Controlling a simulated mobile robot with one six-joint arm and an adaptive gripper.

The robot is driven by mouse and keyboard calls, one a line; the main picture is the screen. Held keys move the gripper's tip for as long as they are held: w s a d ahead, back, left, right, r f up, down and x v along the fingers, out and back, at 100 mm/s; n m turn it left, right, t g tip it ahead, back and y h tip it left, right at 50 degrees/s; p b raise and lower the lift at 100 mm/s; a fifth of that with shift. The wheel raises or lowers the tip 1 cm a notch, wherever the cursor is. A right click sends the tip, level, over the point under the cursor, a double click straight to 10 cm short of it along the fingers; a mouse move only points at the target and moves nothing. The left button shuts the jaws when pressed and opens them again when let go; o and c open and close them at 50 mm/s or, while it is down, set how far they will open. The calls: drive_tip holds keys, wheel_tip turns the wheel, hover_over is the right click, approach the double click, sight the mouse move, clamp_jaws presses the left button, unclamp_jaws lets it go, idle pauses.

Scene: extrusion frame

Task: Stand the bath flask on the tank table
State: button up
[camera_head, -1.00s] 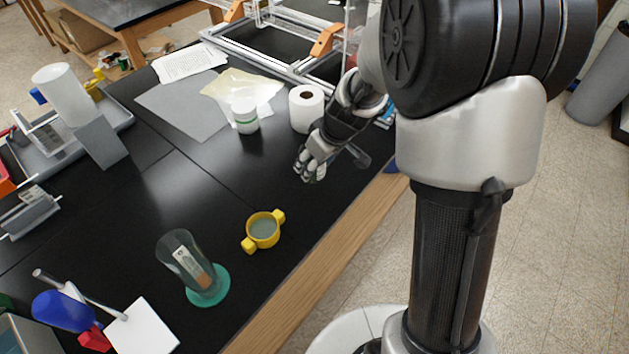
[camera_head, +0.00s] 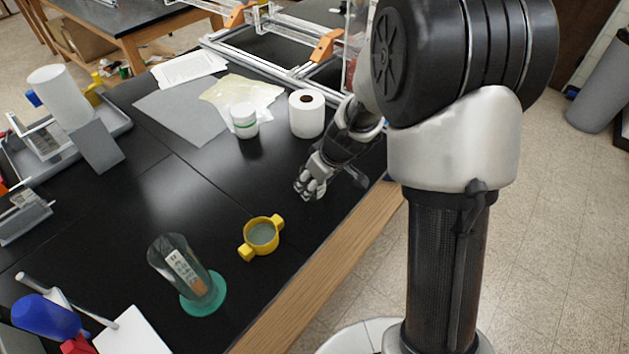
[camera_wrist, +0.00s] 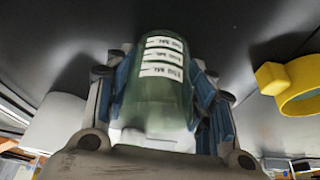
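The bath flask, a clear greenish glass vessel (camera_head: 184,268) with a white and orange label, stands on a round teal base or mat (camera_head: 204,301) near the front of the black table. My gripper (camera_head: 306,188) is above the table, to the flask's upper right in the head view and clearly apart from it. In the wrist view, a green vessel with white printed strips (camera_wrist: 163,90) shows between my spread, blue-padded fingers (camera_wrist: 163,88); I take it as the flask. The head view shows nothing in my gripper.
A yellow two-handled cup (camera_head: 263,235) stands between my gripper and the flask. A white jar (camera_head: 244,121) and a paper roll (camera_head: 307,116) stand behind my gripper. A white block (camera_head: 132,335) and blue item (camera_head: 45,318) lie at front left. A metal frame (camera_head: 290,62) is farther back.

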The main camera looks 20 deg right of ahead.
drive_tip(key=o, duration=0.3)
drive_tip(key=shift+r, duration=0.1)
drive_tip(key=shift+r+p, duration=0.25)
drive_tip(key=shift+p, duration=0.15)
drive_tip(key=p+v, duration=0.4)
drive_tip(key=v, duration=0.8)
drive_tip(key=s+a+r+m, duration=0.2)
drive_tip(key=s+a+r, duration=0.2)
drive_tip(key=s+r, duration=0.65)
drive_tip(key=s+m, duration=0.1)
drive_tip(key=s, duration=0.3)
drive_tip(key=s+d+r+m+h, duration=0.1)
drive_tip(key=s, duration=0.3)
drive_tip(key=s+r+m+h, duration=0.1)
drive_tip(key=s, duration=0.3)
drive_tip(key=shift+s+d+m+t, duration=0.3)
drive_tip(key=shift+s+d+m, duration=0.05)
drive_tip(key=shift+s+m, duration=0.05)
